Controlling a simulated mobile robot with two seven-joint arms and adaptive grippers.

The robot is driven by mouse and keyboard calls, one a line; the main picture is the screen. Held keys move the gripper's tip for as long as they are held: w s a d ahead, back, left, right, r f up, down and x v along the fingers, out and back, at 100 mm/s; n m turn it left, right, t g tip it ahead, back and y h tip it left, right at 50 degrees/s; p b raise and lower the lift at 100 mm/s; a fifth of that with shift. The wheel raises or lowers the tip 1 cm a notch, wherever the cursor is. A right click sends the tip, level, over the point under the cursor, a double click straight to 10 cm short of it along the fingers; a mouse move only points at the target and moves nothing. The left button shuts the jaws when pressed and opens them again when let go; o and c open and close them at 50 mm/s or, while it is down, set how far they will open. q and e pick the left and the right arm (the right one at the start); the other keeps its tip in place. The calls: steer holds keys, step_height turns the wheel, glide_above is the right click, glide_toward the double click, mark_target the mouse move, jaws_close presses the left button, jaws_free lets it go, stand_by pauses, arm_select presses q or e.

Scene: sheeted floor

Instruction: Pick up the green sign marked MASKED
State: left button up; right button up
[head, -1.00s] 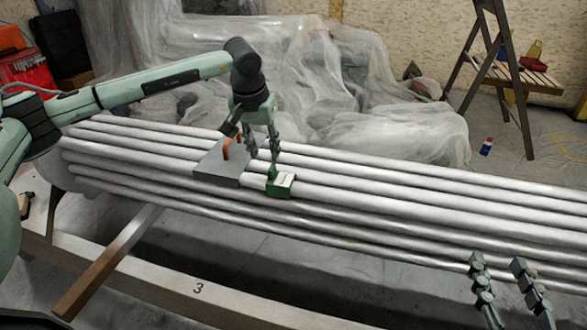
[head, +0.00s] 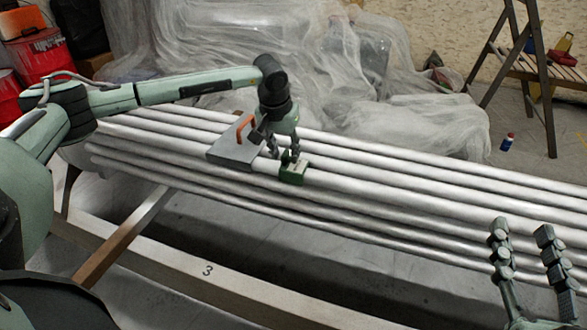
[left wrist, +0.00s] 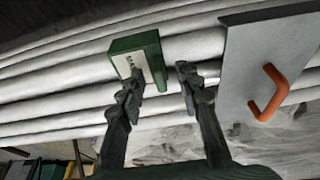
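The green sign (head: 292,174), a small block with a pale label, sits on the white pipes. In the left wrist view the sign (left wrist: 150,45) shows part of its lettering, "MA"; one finger covers the rest. My left gripper (head: 283,158) is right at the sign, pointing down. In the left wrist view the left gripper (left wrist: 162,82) has a clear gap between its fingers. One finger overlaps the label and the other is to the right of the sign. I cannot tell whether either touches it. My right gripper (head: 521,232) is open and empty at the lower right.
A grey plate with an orange handle (head: 245,129) lies on the pipes just left of the sign; it is close beside the gripper in the left wrist view (left wrist: 268,92). Several long white pipes (head: 420,197) run across. A beam marked 3 (head: 225,283) is in front.

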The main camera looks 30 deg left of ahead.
arm_select(q)
jaws_close()
steer(key=shift+r, duration=0.15)
